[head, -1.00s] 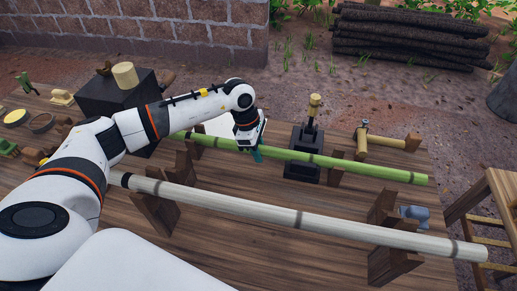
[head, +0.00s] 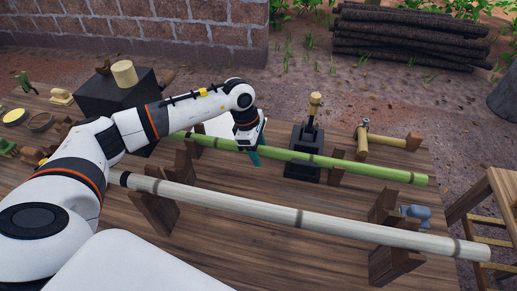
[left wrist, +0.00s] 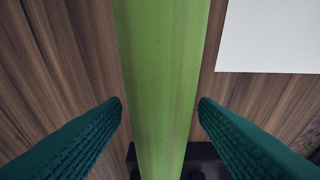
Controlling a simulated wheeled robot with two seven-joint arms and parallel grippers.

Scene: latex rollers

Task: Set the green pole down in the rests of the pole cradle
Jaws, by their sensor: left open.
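The green pole (head: 310,158) lies lengthwise across the back pair of wooden rests, the left rest (head: 186,161) and the right rest (head: 337,168), which I take for the pole cradle. It looks supported by both, though the exact contact is hard to see. My left gripper (head: 257,157) is at the pole between the rests, pointing down. In the left wrist view the green pole (left wrist: 162,80) runs between the two teal fingers of my left gripper (left wrist: 160,105), with a gap on each side. The gripper is open. My right gripper is not in view.
A long pale pole (head: 250,207) lies on front wooden rests, nearer to me. A white sheet (head: 218,126) and a black box (head: 108,98) are on the wooden table at back left.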

